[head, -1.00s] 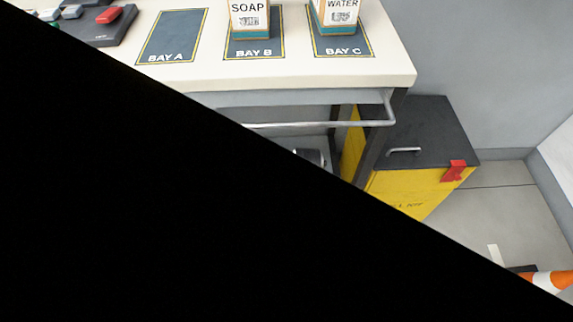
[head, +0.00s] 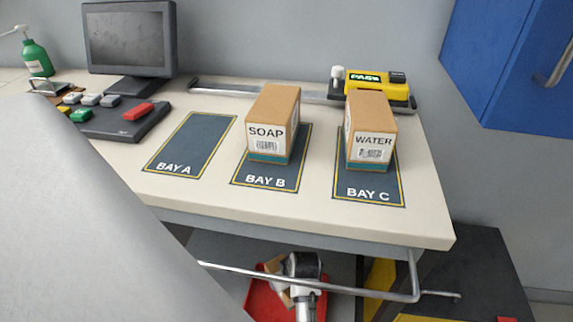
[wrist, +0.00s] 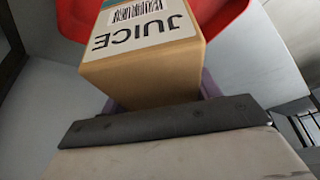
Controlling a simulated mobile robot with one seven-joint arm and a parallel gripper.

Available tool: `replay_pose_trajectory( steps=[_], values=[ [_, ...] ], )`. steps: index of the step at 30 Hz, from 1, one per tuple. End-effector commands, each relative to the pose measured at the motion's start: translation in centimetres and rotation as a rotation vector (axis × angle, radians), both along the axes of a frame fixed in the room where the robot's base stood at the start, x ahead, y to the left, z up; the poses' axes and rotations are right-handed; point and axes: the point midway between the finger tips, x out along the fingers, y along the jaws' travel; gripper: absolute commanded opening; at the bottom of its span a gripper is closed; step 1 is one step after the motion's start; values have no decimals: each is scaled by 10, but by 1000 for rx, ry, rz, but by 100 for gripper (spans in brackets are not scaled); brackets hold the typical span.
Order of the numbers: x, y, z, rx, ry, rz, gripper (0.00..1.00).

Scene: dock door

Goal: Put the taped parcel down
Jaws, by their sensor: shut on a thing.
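The taped parcel (wrist: 140,60) is a brown box with a JUICE label and a teal band, shown upside down in the wrist view. My gripper (wrist: 160,118) is shut on its near end. The far end of the parcel lies over a red tray (wrist: 75,20). In the head view, the red tray (head: 262,298) is under the table, with a brown box part in it beside a dark round part that looks like my wrist. The fingers are hidden there. I cannot tell whether the parcel touches the tray.
On the table (head: 225,205), BAY A (head: 190,145) is empty. A SOAP box (head: 272,125) stands on BAY B and a WATER box (head: 370,130) on BAY C. A metal rail (head: 340,288) runs along the front. A monitor (head: 128,40) and button panel (head: 120,120) stand left; a blue cabinet (head: 505,60) hangs right.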

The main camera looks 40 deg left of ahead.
Motion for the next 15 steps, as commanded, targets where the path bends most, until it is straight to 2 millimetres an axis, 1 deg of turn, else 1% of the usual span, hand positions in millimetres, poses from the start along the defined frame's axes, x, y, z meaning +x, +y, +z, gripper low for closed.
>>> replay_pose_trajectory(
  steps=[1,3,6,9,13,15],
  values=[
    [-1,0,-16,-2,2,1,28],
    [-1,-1,-34,-2,1,0,28],
    [0,0,-54,-1,1,0,28],
    [0,0,-67,1,0,-1,28],
    [1,0,-75,2,-1,-1,28],
    [0,0,-85,0,0,-1,28]
  ],
)
